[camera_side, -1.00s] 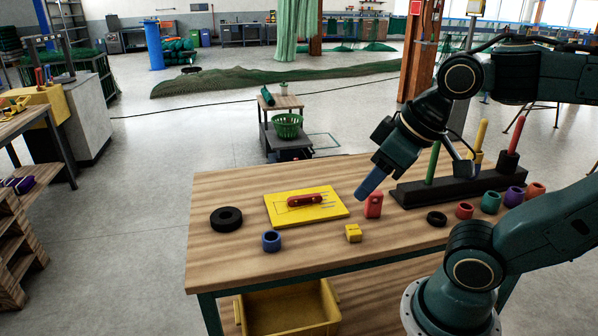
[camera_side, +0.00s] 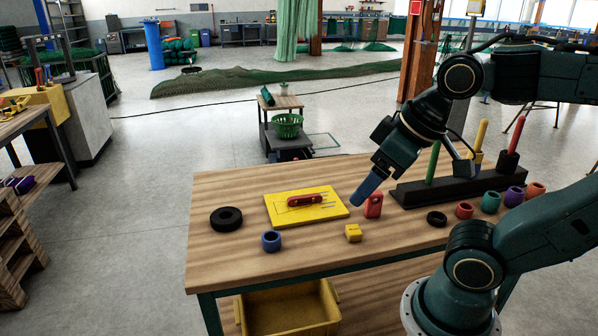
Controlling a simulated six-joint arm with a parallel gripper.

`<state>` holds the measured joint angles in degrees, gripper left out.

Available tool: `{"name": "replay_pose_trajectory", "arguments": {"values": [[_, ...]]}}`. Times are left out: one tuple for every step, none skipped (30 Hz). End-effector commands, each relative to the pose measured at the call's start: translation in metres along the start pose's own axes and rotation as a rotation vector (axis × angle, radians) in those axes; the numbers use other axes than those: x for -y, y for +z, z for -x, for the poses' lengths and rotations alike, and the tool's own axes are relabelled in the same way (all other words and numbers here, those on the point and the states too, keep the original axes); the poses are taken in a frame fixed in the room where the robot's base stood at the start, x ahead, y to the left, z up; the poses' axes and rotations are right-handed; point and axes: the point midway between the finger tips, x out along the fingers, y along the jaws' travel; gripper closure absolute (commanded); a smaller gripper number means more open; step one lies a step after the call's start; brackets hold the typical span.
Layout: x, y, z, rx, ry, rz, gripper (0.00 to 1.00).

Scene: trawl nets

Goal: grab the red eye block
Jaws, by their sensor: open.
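The red eye block (camera_side: 373,205) stands upright on the wooden table, right of the yellow board. A dark hole shows in its face. My gripper (camera_side: 359,202) has blue fingers and points down to the left, just left of the block and close beside it. From this angle I cannot tell whether the fingers touch the block. The gripper is open and holds nothing that I can see. The gap between its fingers is hidden in this view.
A yellow board (camera_side: 285,213) with a red tool (camera_side: 304,200) lies left. A yellow block (camera_side: 353,233), blue ring (camera_side: 271,241) and black ring (camera_side: 226,219) stand nearby. A dark peg stand (camera_side: 440,187) is right, with several coloured rings in front. The table's front left is clear.

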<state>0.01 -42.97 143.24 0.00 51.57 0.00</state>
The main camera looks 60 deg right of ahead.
Motion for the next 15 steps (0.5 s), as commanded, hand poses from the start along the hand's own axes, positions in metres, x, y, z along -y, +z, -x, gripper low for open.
{"name": "replay_pose_trajectory", "arguments": {"values": [[0.000, 0.000, 0.000, 0.000, 0.000, 0.000, 0.29], [0.000, 0.000, 0.000, 0.000, 0.000, 0.000, 0.29], [0.000, 0.000, 0.000, 0.000, 0.000, 0.000, 0.29], [0.000, 0.000, 0.000, 0.000, 0.000, 0.000, 0.29], [0.000, 0.000, 0.000, 0.000, 0.000, 0.000, 0.29], [0.000, 0.000, 0.000, 0.000, 0.000, 0.000, 0.29], [0.000, 0.000, 0.000, 0.000, 0.000, -0.001, 0.29], [0.000, -0.001, 0.000, 0.001, 0.001, -0.002, 0.29], [-0.001, -0.001, 0.000, 0.002, 0.002, -0.004, 0.29], [-0.001, -0.002, 0.000, 0.004, 0.004, -0.007, 0.29], [-0.002, -0.003, -0.001, 0.005, 0.006, -0.010, 0.29], [-0.003, -0.005, -0.001, 0.009, 0.009, -0.016, 0.29], [-0.005, -0.007, -0.002, 0.013, 0.012, -0.022, 0.29], [-0.006, -0.009, -0.002, 0.017, 0.015, -0.029, 0.29], [-0.009, -0.013, -0.003, 0.024, 0.021, -0.040, 0.29]]}}
